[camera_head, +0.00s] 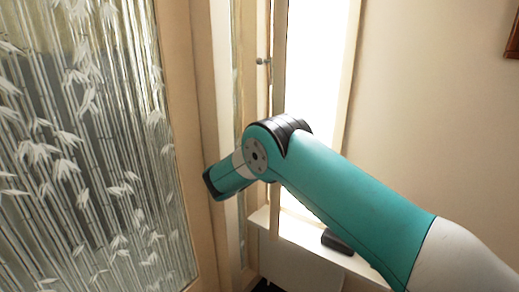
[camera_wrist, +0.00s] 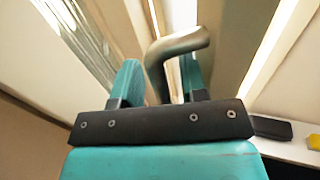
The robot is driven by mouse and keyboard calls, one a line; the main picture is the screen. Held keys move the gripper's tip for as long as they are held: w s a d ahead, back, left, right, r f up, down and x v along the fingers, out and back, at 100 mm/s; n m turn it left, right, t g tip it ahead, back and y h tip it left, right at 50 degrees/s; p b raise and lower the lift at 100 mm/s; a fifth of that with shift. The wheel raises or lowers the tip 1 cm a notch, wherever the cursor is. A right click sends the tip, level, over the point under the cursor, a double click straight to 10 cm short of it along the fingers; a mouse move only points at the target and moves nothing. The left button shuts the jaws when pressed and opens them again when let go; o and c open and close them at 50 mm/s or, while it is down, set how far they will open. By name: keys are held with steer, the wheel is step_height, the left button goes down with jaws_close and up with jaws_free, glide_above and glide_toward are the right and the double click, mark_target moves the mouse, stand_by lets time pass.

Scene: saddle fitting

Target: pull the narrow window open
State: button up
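In the wrist view, a bent metal handle (camera_wrist: 177,45) rises between the two teal fingers of my gripper (camera_wrist: 160,78). The fingers are apart, with the handle's shaft nearer the left finger; I cannot tell whether it touches. The handle's top bends to the right. In the head view, the narrow window (camera_head: 247,50) is a slim pale frame with a glass strip, left of a bright gap. My arm crosses in front of its lower part, and my fingers and this handle are hidden there.
A large glass pane with a bamboo pattern (camera_head: 85,150) fills the left of the head view. A dark object (camera_head: 337,242) lies on the sill right of the window; it also shows in the wrist view (camera_wrist: 270,128), near a small yellow thing (camera_wrist: 313,142). A plain wall (camera_head: 440,120) stands at right.

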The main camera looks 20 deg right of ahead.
steer(key=b+v, duration=0.6)
steer(key=v, duration=1.1)
steer(key=shift+s+b, duration=0.15)
steer(key=shift+b, duration=0.2)
steer(key=shift+a, duration=0.1)
